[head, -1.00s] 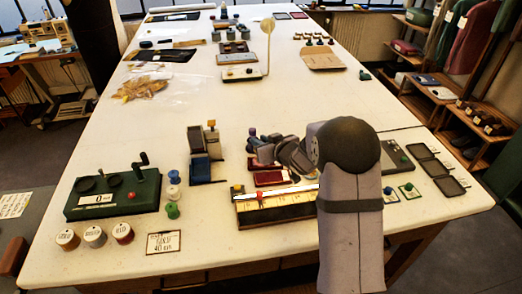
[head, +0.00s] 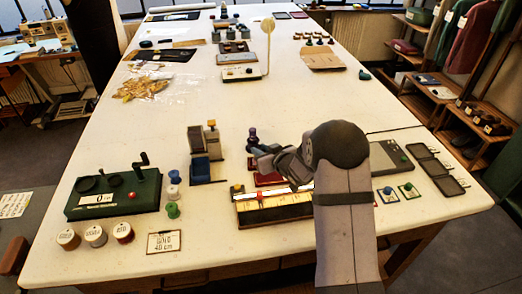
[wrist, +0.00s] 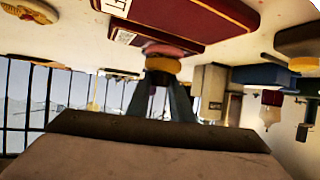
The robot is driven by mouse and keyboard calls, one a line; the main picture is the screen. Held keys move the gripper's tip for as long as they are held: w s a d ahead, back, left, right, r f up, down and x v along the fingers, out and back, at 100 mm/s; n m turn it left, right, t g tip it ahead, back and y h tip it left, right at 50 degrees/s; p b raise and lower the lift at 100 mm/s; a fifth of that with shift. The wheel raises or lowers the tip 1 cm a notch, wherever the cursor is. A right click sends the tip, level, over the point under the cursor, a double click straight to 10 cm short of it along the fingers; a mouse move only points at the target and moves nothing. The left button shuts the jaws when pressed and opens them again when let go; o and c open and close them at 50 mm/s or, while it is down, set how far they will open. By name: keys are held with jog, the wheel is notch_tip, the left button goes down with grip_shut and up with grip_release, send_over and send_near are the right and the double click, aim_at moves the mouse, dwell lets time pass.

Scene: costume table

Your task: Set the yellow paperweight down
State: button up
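The yellow paperweight (wrist: 162,66) shows in the wrist view as a small round yellow piece at my fingertips. My gripper (wrist: 161,88) is closed around a dark part just below it in the picture. A pink round patch (wrist: 165,48) lies against its far side, beside a dark red pad (wrist: 195,18). I cannot tell whether the paperweight touches the pad. In the head view my gripper (head: 262,158) is over the dark red pad (head: 268,180), and the arm hides the paperweight. A dark purple knobbed piece (head: 252,134) stands just beyond the fingers.
A yellow measuring board (head: 275,208) lies in front of the pad. A blue-and-grey stand (head: 200,168) is to the left, a green counter box (head: 113,197) farther left. A grey-green box (head: 390,153) is right of my arm.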

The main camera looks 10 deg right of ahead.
jog(key=o, duration=0.4)
jog(key=shift+c, duration=0.2)
jog(key=shift+r, duration=0.1)
jog(key=shift+r, duration=0.15)
jog(key=b+v, duration=0.1)
jog(key=v, duration=1.1)
jog(key=shift+b, duration=0.35)
jog(key=shift+s, duration=0.1)
